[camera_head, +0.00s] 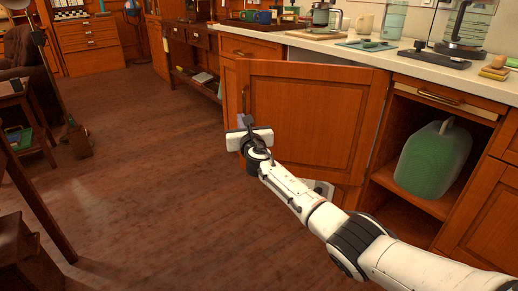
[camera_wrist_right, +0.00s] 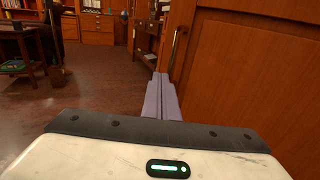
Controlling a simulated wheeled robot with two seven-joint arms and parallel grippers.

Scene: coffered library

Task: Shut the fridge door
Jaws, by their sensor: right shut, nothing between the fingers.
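The fridge door (camera_head: 315,112) is a wood-panelled door under the counter, standing open and swung out into the room. Its bar handle (camera_head: 245,98) is near its left edge, and its right edge is by the open shelf unit. My right gripper (camera_head: 242,121) is shut and empty, just in front of the door's left edge, below the handle. In the right wrist view, the closed fingers (camera_wrist_right: 161,97) point forward beside the door (camera_wrist_right: 245,75); I cannot tell if they touch it. The fridge's inside is mostly hidden behind the door. My left gripper is not in view.
The counter (camera_head: 400,62) above carries mugs, a glass pot and a coffee maker. A green jug (camera_head: 425,158) stands in the open shelf unit on the right. The wooden floor (camera_head: 150,165) left of the door is clear. A table (camera_head: 15,165) stands at far left.

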